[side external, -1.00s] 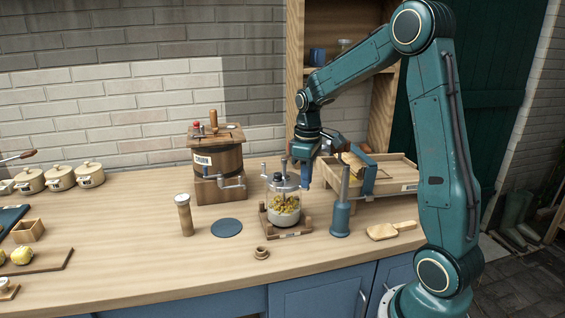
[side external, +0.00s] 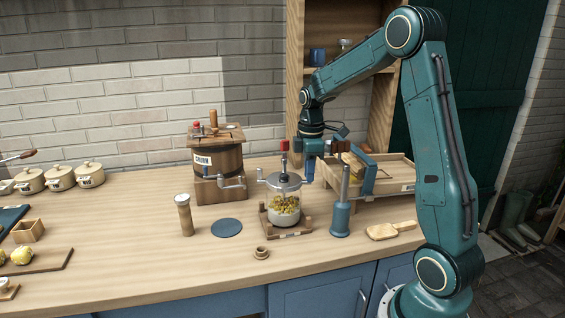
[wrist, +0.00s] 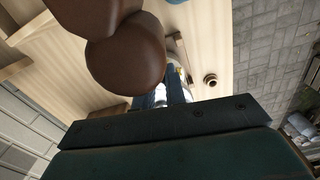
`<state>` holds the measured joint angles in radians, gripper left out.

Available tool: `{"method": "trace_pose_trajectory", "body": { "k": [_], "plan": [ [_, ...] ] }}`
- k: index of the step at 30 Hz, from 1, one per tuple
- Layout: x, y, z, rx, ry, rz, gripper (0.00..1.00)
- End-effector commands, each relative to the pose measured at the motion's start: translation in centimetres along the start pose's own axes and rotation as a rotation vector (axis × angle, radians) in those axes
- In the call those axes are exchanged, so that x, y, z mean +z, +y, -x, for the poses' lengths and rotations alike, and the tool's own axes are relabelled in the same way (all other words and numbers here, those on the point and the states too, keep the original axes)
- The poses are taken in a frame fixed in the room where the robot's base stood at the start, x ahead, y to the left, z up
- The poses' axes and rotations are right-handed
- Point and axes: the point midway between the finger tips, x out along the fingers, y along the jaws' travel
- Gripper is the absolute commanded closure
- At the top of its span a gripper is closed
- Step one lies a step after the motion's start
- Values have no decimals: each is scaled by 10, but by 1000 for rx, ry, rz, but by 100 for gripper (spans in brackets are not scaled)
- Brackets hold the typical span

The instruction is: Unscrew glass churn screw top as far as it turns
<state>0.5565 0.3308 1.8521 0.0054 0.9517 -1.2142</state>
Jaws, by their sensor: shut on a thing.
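The glass churn (side external: 285,206) stands upright in a wooden base (side external: 288,233), with yellow pieces inside. Its grey screw top (side external: 283,183) sits on the jar. A grey stem with a red knob (side external: 284,145) shows above the top, and a small crank (side external: 262,176) is at its left. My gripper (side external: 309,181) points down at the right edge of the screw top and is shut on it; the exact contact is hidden. In the wrist view the fingers (wrist: 160,97) reach down over part of the jar, and a large brown rounded thing (wrist: 125,65) blocks much of the view.
A wooden churn (side external: 218,160) with a side crank stands behind left. A blue plunger-like tool (side external: 340,212) stands close on the right, before a wooden tray (side external: 395,180). The front counter is mostly clear.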

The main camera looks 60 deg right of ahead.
Motion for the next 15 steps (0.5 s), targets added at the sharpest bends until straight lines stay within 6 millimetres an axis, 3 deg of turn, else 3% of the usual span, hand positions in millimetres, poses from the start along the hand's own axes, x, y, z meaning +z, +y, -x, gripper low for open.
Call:
{"method": "trace_pose_trajectory", "body": {
  "k": [15],
  "plan": [
    [0,18,2,7,4,234,100]
  ]
}}
